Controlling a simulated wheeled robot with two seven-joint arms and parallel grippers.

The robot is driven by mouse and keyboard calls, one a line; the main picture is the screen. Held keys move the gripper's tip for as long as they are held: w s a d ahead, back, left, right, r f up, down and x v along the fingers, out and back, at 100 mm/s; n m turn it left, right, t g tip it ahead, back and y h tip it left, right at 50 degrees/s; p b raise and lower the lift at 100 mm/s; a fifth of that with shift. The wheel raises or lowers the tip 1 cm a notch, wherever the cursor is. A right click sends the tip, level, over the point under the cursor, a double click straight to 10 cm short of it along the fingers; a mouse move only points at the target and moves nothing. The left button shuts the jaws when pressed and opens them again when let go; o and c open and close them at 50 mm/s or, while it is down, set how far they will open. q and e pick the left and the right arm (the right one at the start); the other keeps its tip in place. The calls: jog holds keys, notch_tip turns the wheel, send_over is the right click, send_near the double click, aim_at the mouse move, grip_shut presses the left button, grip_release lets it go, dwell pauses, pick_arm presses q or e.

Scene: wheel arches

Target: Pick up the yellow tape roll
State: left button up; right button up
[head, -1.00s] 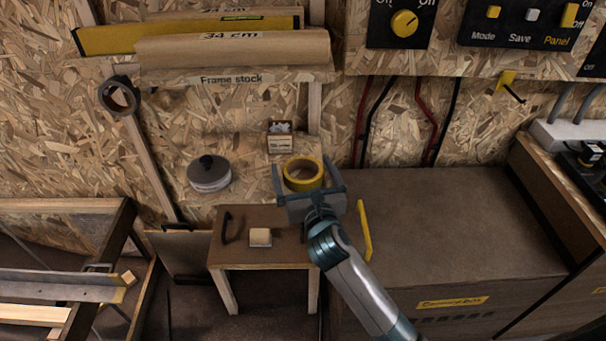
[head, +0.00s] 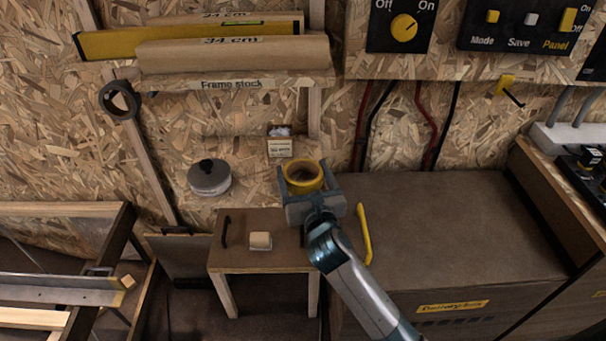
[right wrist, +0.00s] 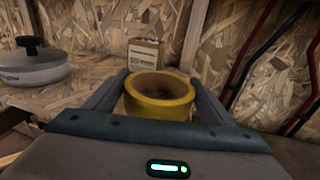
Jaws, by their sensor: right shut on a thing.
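The yellow tape roll (head: 303,189) sits between the two fingers of my right gripper (head: 308,180) in the head view, its open hole facing up. In the right wrist view the roll (right wrist: 160,103) lies between the fingertips, with a finger touching it on each side. My right gripper (right wrist: 160,88) is shut on it. Whether the roll touches the shelf below is hidden by the gripper. My left gripper is not in view.
A lidded grey pot (head: 209,177) stands left of the roll, and a small labelled box (head: 281,143) is behind it. A small wooden table (head: 270,220) holds a pale block (head: 260,241). A brown battery box (head: 450,225) lies right, with a yellow handle (head: 364,233).

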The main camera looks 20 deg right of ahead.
notch_tip(320, 180, up, 4)
jog(key=shift+f+p, duration=0.1)
jog(key=shift+p, duration=0.45)
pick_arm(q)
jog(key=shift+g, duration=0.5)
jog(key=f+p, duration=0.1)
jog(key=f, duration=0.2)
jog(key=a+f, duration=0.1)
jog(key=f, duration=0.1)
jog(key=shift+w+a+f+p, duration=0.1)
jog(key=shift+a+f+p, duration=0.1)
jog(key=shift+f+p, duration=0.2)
pick_arm(e)
jog(key=s+d+r, duration=0.5)
jog(key=d+r, duration=0.1)
jog(key=d, duration=0.4)
jog(key=shift+s+d+r, duration=0.15)
jog(key=shift+s+r, duration=0.15)
jog(key=shift+r, duration=0.05)
jog(key=s+a+f+n+y, duration=0.1)
jog(key=s+a, duration=0.4)
jog(key=a, duration=0.4)
jog(key=shift+s+y, duration=0.15)
jog(key=shift+y, duration=0.15)
jog(key=shift+a, duration=0.15)
